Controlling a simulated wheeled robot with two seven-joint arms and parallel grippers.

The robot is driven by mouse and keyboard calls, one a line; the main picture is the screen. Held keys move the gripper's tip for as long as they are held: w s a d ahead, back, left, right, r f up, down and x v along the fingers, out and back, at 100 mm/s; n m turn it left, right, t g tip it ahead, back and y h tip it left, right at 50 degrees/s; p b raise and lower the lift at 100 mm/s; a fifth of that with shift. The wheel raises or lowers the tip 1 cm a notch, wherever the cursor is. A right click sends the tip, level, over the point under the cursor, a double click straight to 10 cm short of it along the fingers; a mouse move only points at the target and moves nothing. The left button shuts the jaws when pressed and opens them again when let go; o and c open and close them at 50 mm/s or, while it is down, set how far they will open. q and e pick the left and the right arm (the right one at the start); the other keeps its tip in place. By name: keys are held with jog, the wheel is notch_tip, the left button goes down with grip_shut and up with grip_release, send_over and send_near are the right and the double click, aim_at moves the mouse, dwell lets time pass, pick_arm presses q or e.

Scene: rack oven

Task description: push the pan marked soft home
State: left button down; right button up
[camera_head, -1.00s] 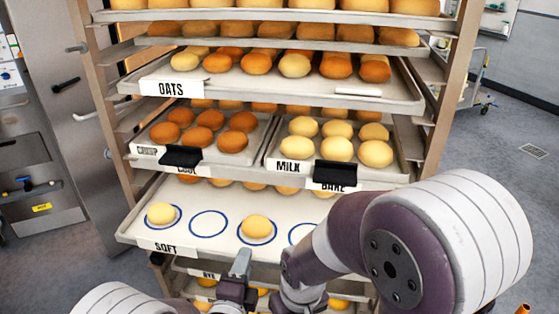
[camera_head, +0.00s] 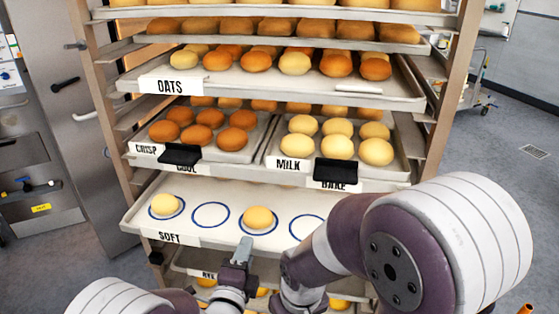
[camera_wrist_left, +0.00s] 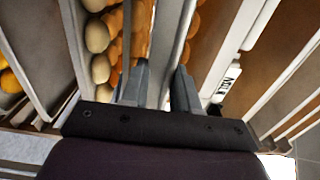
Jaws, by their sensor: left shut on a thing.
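The pan marked soft (camera_head: 185,205) is a pale tray low in the rack. It sticks out at the front left beyond the pans above. It carries blue rings; one yellow bun (camera_head: 164,204) sits on the left ring and another (camera_head: 258,217) on the third, with empty rings beside them. Its SOFT label (camera_head: 169,238) is on the front edge. My left gripper (camera_head: 245,247) is at the front edge, right of the label, shut on the pan's rim. In the left wrist view, the fingers (camera_wrist_left: 160,88) stand either side of a rim. My right gripper is out of view.
Above are the CRISP pan (camera_head: 142,150), the MILK pan (camera_head: 289,164) and the OATS tray (camera_head: 171,86). Two black tabs (camera_head: 180,155) (camera_head: 335,171) stick out just above the soft pan. My right arm covers the rack's lower right. A pan with buns lies below.

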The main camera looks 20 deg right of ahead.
aim_at(254, 226)
pick_arm(q)
jog(key=shift+r+b+x, duration=0.1)
jog(key=shift+b+x, duration=0.2)
jog(key=shift+x, duration=0.5)
jog(key=shift+r+b+x, duration=0.15)
jog(key=shift+b+x, duration=0.15)
jog(key=shift+x, duration=0.5)
jog(key=shift+w+d, duration=0.1)
jog(key=shift+b+x, duration=1.05)
jog(key=shift+x, duration=1.05)
jog(key=shift+b+x, duration=0.6)
jog(key=shift+x, duration=0.3)
jog(key=shift+b+x, duration=0.35)
jog(key=shift+x, duration=0.55)
jog(key=shift+b+x, duration=0.55)
jog(key=shift+x, duration=0.45)
